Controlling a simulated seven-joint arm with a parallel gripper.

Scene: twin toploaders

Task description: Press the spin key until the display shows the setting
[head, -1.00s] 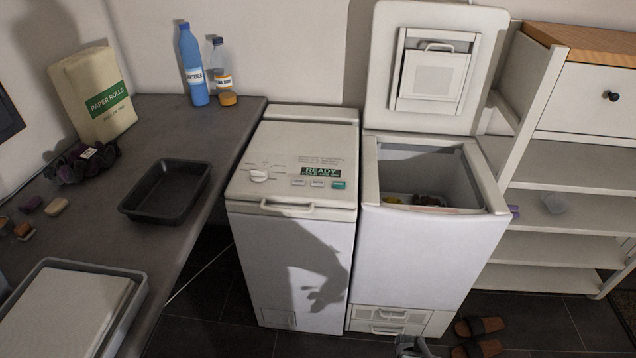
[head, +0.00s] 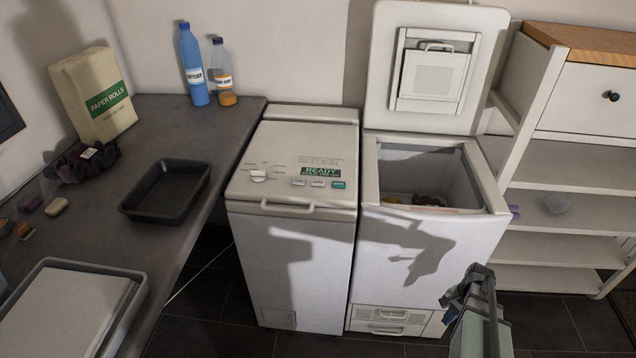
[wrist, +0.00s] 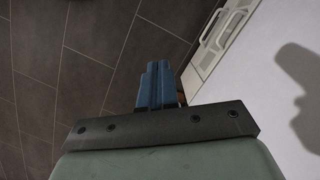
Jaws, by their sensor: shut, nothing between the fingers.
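The left toploader (head: 290,260) stands with its lid shut. The key labels are too small to read. The right toploader (head: 400,245) has its lid (head: 432,28) raised and items inside. My gripper (head: 470,273) is at the lower right, in front of the right toploader and well away from the keys. In the wrist view its blue fingers (wrist: 157,85) are together, with nothing between them.
A grey counter (head: 225,125) on the left holds a black tray (head: 168,190), a paper rolls bag (head: 95,95) and two bottles (head: 195,62). White shelves (head: 570,195) stand at the right. The space above the left toploader's panel is clear.

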